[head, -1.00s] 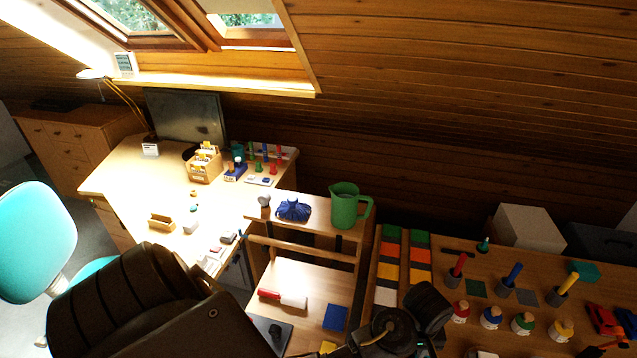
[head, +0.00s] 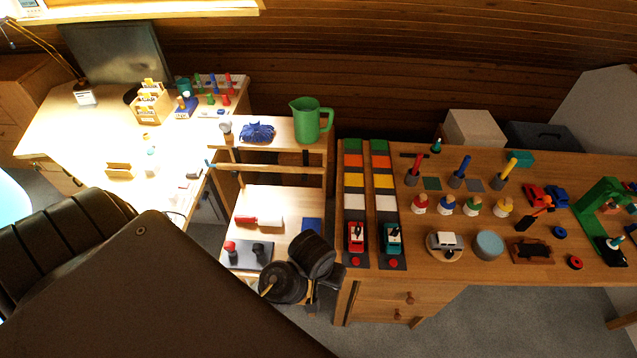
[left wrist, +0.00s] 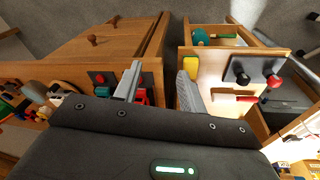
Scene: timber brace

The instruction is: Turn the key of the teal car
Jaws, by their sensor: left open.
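The teal car (head: 392,237) sits at the near end of the right-hand dark lane on the wooden table, with a dark key-like piece on top. A red button (head: 394,263) is just in front of it. The red car (head: 355,237) stands beside it in the left lane. In the left wrist view, part of the teal car (left wrist: 103,91) shows left of the fingers. My left gripper (left wrist: 157,85) is open and empty, with the red car (left wrist: 141,98) partly hidden by a finger. In the head view its dark wrist is left of the lanes. My right gripper is out of view.
The shelf unit (head: 282,205) with the green jug (head: 311,119) stands left of the lanes. The white car on a round base (head: 444,245) and the blue-topped drum (head: 488,245) lie right of the teal car. The drawer (head: 395,299) is below the table edge.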

